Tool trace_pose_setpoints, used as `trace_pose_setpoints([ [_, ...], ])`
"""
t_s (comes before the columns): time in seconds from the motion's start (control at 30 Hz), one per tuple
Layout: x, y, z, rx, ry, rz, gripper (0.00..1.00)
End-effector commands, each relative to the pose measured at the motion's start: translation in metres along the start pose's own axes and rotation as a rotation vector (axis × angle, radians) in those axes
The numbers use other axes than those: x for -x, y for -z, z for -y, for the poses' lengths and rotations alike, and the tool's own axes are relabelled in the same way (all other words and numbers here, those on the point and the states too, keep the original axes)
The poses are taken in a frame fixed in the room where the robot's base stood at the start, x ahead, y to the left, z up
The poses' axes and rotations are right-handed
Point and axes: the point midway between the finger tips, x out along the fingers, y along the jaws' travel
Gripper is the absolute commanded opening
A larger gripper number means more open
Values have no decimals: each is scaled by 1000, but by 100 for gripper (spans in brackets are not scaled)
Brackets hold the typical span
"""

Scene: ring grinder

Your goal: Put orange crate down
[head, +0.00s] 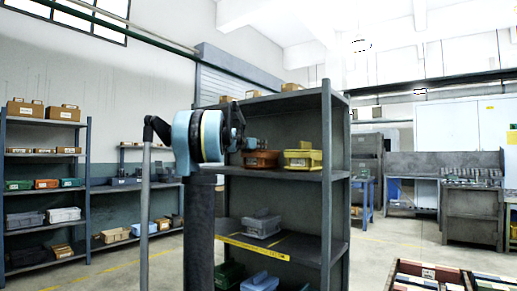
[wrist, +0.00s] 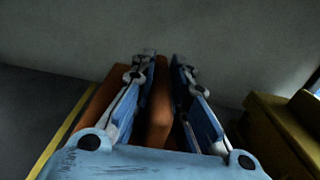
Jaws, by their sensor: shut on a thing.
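The orange crate (head: 262,160) is at the upper shelf of the grey rack in the head view, just left of a yellow crate (head: 302,158). My gripper (head: 247,143) reaches it from the left. In the wrist view my gripper (wrist: 162,58) has its two blue fingers on either side of an upright part of the orange crate (wrist: 158,125) and is shut on it. The crate looks level. Whether its underside touches the shelf (head: 289,174) cannot be told. Much of the crate is hidden by my fingers in the wrist view.
The yellow crate stands close to the right, also in the wrist view (wrist: 275,130). A rack post (head: 326,185) rises at the right. A grey crate (head: 261,225) sits on the shelf below. Small brown boxes (head: 291,87) stand on top.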

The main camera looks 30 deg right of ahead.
Motion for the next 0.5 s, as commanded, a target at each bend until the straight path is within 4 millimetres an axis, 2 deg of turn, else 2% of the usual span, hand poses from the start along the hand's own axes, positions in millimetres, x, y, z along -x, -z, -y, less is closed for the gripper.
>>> trace_pose_setpoints([
  [0.03,0,1,0,0,0,0,0],
  [0.07,0,1,0,0,0,0,19],
  [0.13,0,1,0,0,0,0,35],
  [0.5,0,-1,0,0,0,0,35],
])
